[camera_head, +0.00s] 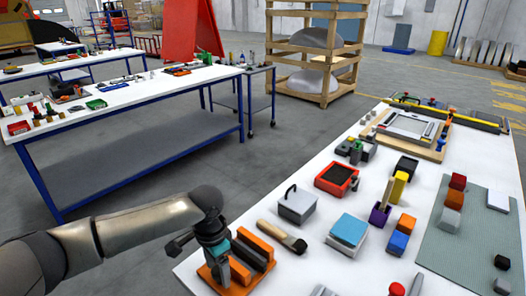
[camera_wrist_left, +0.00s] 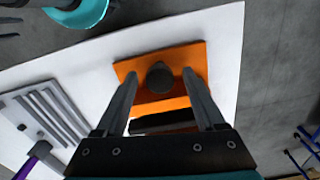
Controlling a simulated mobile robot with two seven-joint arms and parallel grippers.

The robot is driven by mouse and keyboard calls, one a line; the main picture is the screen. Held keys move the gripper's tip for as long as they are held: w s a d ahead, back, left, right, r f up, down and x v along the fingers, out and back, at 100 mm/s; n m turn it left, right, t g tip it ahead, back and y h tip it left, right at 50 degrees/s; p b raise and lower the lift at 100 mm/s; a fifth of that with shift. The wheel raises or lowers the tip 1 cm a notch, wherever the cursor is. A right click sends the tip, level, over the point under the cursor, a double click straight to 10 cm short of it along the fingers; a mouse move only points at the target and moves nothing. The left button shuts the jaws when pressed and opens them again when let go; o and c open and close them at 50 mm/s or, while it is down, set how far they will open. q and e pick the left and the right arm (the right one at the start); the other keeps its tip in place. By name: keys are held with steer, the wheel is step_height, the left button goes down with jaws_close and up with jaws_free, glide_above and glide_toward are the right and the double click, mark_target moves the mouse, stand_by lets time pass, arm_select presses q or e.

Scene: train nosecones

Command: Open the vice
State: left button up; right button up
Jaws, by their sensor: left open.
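The vice is an orange and dark block on an orange base plate (camera_head: 212,282), at the near left corner of the white table. In the left wrist view the orange plate (camera_wrist_left: 190,55) carries a dark round knob (camera_wrist_left: 160,77). My left gripper (camera_head: 218,268) points down over the vice and hides part of it in the head view. In the left wrist view its two fingers (camera_wrist_left: 159,74) are apart, with the knob showing between their tips. I cannot tell whether they touch it. My right gripper does not show.
A wooden-handled brush (camera_head: 282,236), a grey box with a handle (camera_head: 297,204) and a blue-topped block (camera_head: 348,232) stand right of the vice on the white table. A grey-green mat (camera_head: 455,240) lies farther right. The table's left edge is close to the vice.

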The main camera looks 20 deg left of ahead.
arm_select(q)
steer(key=shift+r+m+b, duration=0.35)
steer(key=shift+m+b, duration=0.25)
steer(key=shift+b, duration=0.3)
step_height(320, 180, up, 15)
steer(key=p, duration=0.3)
steer(key=w+d+r+m+t+h, duration=0.1)
steer(key=w+d+r+t, duration=0.1)
steer(key=w+r+t, duration=0.3)
steer(key=w+d+r+m+t+h, duration=0.1)
steer(key=w+d+r+t, duration=0.2)
steer(key=w, duration=1)
steer(key=shift+d+r+t, duration=0.25)
steer(key=shift+r+t, duration=0.95)
steer(key=shift+t, duration=1.6)
